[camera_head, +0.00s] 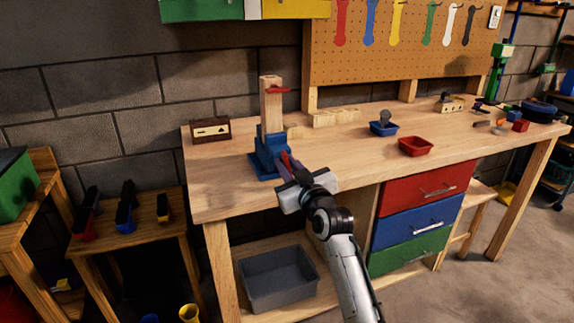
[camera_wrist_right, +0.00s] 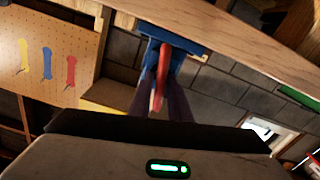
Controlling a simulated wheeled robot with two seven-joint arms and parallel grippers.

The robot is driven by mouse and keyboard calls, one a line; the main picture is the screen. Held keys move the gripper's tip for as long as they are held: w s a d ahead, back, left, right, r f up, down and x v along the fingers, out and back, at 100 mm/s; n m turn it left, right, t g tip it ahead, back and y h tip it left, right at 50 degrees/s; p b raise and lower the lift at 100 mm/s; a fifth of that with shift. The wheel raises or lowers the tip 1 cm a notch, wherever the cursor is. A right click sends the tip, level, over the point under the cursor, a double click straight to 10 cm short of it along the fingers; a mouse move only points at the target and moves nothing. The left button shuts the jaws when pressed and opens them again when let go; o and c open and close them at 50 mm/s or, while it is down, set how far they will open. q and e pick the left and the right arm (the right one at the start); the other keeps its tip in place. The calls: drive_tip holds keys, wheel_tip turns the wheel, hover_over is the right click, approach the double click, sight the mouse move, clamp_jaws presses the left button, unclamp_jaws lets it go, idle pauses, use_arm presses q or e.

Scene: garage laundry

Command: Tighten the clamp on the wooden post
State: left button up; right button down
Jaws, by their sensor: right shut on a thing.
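The wooden post (camera_head: 271,104) stands upright on the workbench, held at its lower end by a blue clamp (camera_head: 265,160). A small red piece (camera_head: 279,89) sits near the top of the post. My right gripper (camera_head: 288,166) is at the front right of the clamp. In the right wrist view its dark fingers (camera_wrist_right: 161,100) are shut around a red handle (camera_wrist_right: 162,68), which extends from the blue clamp body (camera_wrist_right: 183,44). The clamp's jaw faces against the post are hard to make out. My left gripper is not in view.
A small framed box (camera_head: 211,131) stands left of the clamp. A blue tray (camera_head: 383,128) and a red tray (camera_head: 415,147) lie to the right. The bench top (camera_head: 350,160) is clear between clamp and red tray. A grey bin (camera_head: 278,281) sits below.

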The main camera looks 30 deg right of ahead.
drive_tip(key=shift+r+m+p, duration=0.2)
drive_tip(key=shift+m+p, duration=0.3)
drive_tip(key=shift+p, duration=0.35)
drive_tip(key=shift+f+m, duration=0.2)
drive_tip(key=shift+m, duration=0.1)
drive_tip(key=c, duration=1.8)
unclamp_jaws()
drive_tip(key=v, duration=1)
drive_tip(key=shift+s, duration=0.2)
drive_tip(key=shift+d, duration=0.1)
